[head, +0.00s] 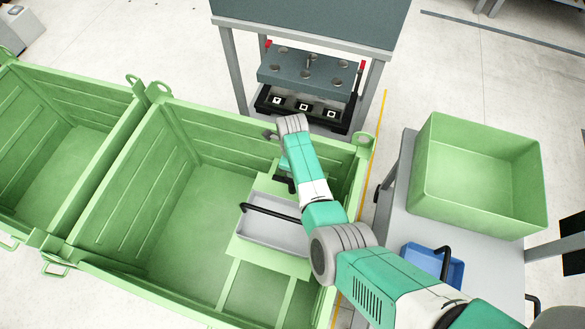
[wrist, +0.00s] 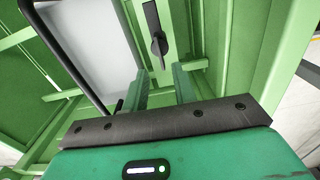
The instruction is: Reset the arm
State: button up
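My arm reaches from the bottom right over the large green crate (head: 180,200). My gripper shows in the wrist view (wrist: 162,88) with its two green fingers apart and nothing between them that I can see held. Beyond the fingers is a dark knob-like part (wrist: 159,47) on a pale green strip. I cannot tell its exact distance from the fingertips. In the head view the fingers are largely hidden by my arm.
A grey tray (head: 262,233) with a black handle sits inside the large crate. A press-like fixture (head: 305,75) stands behind it. At right, a green bin (head: 478,190) and a blue tray (head: 420,262) sit on a grey table. Another green crate (head: 60,140) is at left.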

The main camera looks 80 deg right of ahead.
jog(key=shift+r, duration=0.5)
